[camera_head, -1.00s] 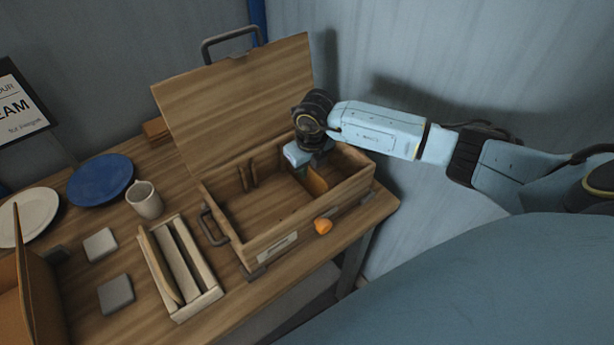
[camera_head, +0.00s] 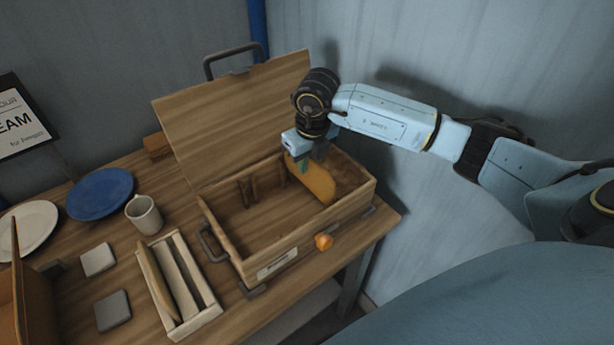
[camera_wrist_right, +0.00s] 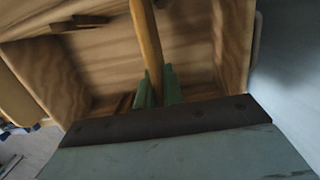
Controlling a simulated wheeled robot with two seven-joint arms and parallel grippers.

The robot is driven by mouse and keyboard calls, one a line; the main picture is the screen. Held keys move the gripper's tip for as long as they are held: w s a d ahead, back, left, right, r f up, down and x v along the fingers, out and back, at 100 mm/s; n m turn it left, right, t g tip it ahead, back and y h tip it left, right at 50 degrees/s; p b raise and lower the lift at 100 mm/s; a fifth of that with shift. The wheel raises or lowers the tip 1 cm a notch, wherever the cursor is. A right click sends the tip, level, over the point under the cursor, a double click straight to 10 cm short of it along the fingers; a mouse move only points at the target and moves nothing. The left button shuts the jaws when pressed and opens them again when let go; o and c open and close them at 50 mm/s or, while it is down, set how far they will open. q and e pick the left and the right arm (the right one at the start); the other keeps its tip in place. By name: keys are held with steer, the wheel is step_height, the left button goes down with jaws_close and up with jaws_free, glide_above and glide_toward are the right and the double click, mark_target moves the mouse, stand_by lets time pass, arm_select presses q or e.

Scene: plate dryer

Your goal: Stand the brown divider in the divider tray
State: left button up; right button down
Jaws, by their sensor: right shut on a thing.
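The brown divider (camera_head: 318,184) is a flat orange-brown panel inside the open wooden chest (camera_head: 236,243), upright and partly raised. My right gripper (camera_head: 303,164) is above it with its green fingertips shut on its upper edge. In the right wrist view the divider (camera_wrist_right: 147,45) runs between the green fingers of the right gripper (camera_wrist_right: 158,88), with the chest around it. Its lower edge is partly hidden by the chest wall. A small pale wooden tray (camera_head: 208,309) with long slots, probably the divider tray, stands left of the chest and holds a tan curved-edge board. My left gripper is out of view.
The chest lid (camera_head: 240,115) stands open at the back. An orange lump (camera_head: 323,242) lies in front of the chest. A cup (camera_head: 144,214), blue plate (camera_head: 100,194), white plate (camera_head: 30,225) and two grey squares (camera_head: 98,260) are to the left. A brown panel (camera_head: 30,290) stands at the left edge.

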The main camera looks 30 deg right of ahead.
step_height(320, 180, up, 10)
steer(key=shift+r+b, duration=0.25)
steer(key=shift+b, duration=0.2)
steer(key=shift+f, duration=0.1)
